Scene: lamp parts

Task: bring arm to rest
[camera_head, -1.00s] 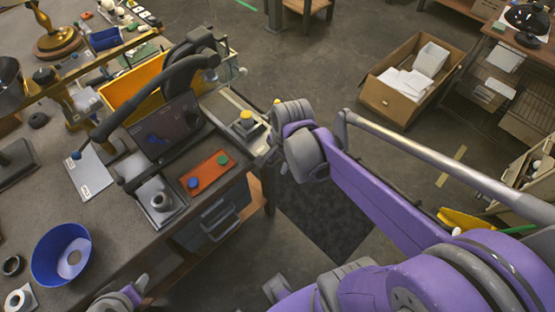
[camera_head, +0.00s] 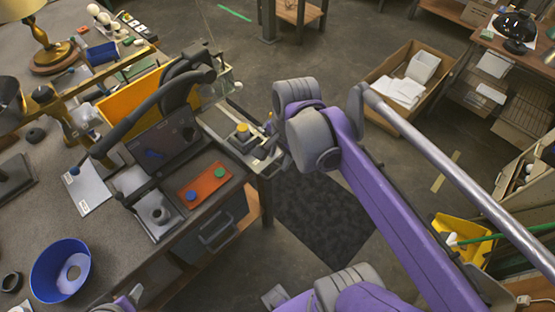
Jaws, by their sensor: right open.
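My right arm reaches in from the lower right, its bent grey and purple joint raised over the floor just right of the workbench (camera_head: 225,262). My right gripper (camera_head: 273,148) is small and dark beside the bench's right corner, partly hidden by the arm; it is open, and I see nothing held in it. Whether it touches the bench edge is not clear. A purple and grey piece of my own body shows at the bottom left edge. I cannot make out a left gripper.
Near the bench's right corner are a yellow button (camera_head: 243,129) and an orange panel (camera_head: 204,184). A blue bowl (camera_head: 45,275) stands at the lower left. An open cardboard box (camera_head: 433,62) sits on the floor behind. A dark mat (camera_head: 315,220) lies on open floor.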

